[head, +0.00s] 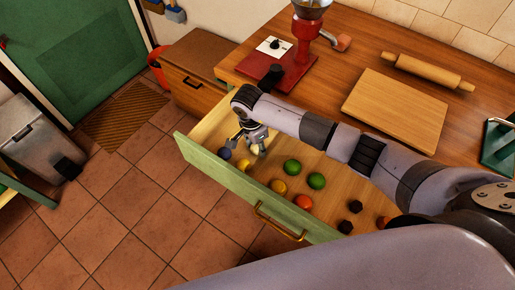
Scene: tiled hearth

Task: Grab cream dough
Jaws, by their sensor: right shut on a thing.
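My right gripper (254,148) reaches down into the far left part of the open green-fronted drawer (228,180). Its fingers are shut on a small pale thing that looks like the cream dough, mostly hidden by the fingers. Other dough balls lie on the drawer floor: a blue-purple ball (225,154) and a yellow ball (243,165) close to the gripper, another yellow ball (278,187), two green balls (316,181), and an orange ball (303,202). My left gripper is not in view.
Dark lumps (355,206) lie in the drawer's right part. On the wooden counter above are a red grinder (300,45), a cutting board (395,108) and a rolling pin (428,72). A wooden cabinet (195,75) stands behind.

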